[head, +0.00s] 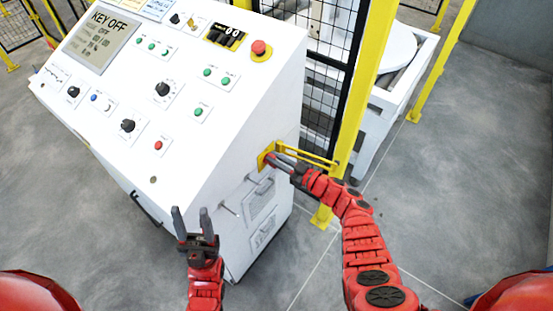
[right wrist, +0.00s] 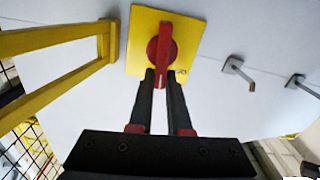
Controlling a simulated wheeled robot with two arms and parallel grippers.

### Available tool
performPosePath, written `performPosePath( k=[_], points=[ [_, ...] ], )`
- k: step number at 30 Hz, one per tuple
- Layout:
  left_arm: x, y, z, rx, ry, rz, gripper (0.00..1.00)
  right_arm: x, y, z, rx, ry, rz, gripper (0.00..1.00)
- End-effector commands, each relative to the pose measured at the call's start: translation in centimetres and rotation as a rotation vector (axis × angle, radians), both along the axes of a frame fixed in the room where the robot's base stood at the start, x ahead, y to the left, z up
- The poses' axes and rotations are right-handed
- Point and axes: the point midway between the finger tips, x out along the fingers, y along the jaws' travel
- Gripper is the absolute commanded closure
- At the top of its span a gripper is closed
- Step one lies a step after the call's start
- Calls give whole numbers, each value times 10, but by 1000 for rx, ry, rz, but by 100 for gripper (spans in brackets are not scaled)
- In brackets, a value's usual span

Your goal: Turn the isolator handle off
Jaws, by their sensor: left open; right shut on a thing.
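The isolator handle (right wrist: 161,51) is a red rotary handle on a yellow square plate (right wrist: 190,35), fixed to the side of the white control cabinet (head: 225,150). In the right wrist view the handle lies along the line of my fingers, its lower end between the fingertips. My right gripper (right wrist: 160,80) is shut on that end. In the head view my right gripper (head: 280,162) reaches the yellow plate (head: 265,156) from the right and hides most of the handle. My left gripper (head: 193,222) is open and empty, in front of the cabinet, apart from it.
A yellow bracket (right wrist: 60,58) stands out from the cabinet beside the isolator plate. Metal hooks (right wrist: 238,72) stick out on its other side. A yellow fence post (head: 360,90) with black mesh is close to my right arm. Grey floor (head: 470,190) is clear at right.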

Motion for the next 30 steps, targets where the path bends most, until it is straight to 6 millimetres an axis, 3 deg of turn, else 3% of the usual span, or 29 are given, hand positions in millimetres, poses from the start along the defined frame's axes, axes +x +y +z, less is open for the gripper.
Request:
performPosePath(
  k=[14, 30],
  points=[
    [0, 0, -37, 0, 0, 0, 50, -11, 8, -9, -250, -349, 6, 100],
    [0, 0, -106, 0, 0, 0, 50, -18, 14, -20, -550, -766, 6, 100]
  ],
)
